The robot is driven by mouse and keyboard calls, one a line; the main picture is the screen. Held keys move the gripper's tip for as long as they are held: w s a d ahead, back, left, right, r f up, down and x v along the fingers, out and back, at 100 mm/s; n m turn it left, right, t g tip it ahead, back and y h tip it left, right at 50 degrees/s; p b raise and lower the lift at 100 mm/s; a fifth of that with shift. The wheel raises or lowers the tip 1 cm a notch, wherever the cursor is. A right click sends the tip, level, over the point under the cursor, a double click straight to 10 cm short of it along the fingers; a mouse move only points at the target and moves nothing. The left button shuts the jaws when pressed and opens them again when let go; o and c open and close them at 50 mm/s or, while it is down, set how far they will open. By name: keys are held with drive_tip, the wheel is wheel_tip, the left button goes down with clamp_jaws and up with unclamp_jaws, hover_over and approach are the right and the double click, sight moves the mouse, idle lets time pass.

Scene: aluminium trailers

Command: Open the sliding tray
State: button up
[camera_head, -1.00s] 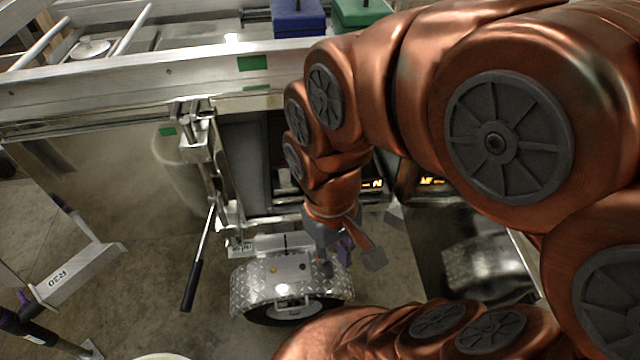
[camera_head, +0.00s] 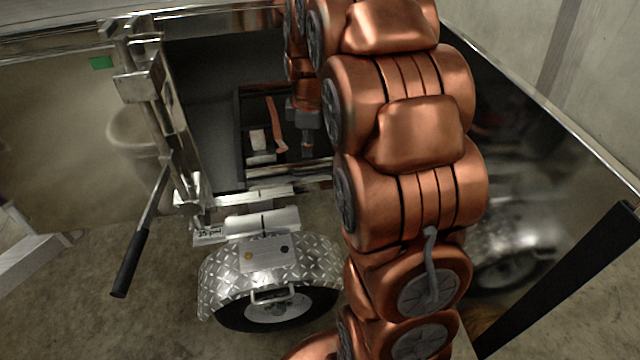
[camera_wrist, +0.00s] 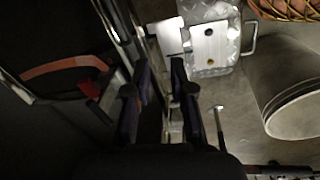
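The sliding tray (camera_head: 240,135) is a dark tray with a silvery front rail, seen inside the trailer's open side bay in the head view. It holds an orange-handled tool (camera_head: 275,122) and a few small pieces. My gripper (camera_head: 306,135) points down near the tray's front right part, partly hidden by my arm. In the wrist view my gripper's (camera_wrist: 159,75) two dark fingers stand apart, with a gap between them. The tray's bright front edge (camera_wrist: 122,30) runs down close to the fingers. Contact with it cannot be told.
A diamond-plate fender (camera_head: 225,275) over a wheel (camera_head: 275,313) sits below the bay. A lever with a black grip (camera_head: 130,262) hangs at the left. A reflective panel (camera_head: 520,150) stands at the right. A pale bucket (camera_wrist: 295,95) shows in the wrist view.

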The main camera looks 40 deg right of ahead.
sight(320, 170)
drive_tip(key=w+d+f+n+b, duration=0.1)
drive_tip(key=w+d+f+b, duration=0.1)
drive_tip(key=f, duration=0.3)
drive_tip(key=w+d+f+n+b, duration=0.1)
drive_tip(key=w+d+f+b, duration=0.1)
drive_tip(key=f, duration=0.4)
drive_tip(key=w+d+f+n+b, duration=0.1)
drive_tip(key=w+d+f+b, duration=0.1)
drive_tip(key=d+f, duration=0.2)
drive_tip(key=shift+w+d+f+t, duration=0.1)
drive_tip(key=shift+w+f+t, duration=0.1)
drive_tip(key=shift+f, duration=0.2)
drive_tip(key=shift+w+d+f+t, duration=0.1)
drive_tip(key=shift+w+f, duration=0.05)
drive_tip(key=shift+f, duration=0.25)
clamp_jaws()
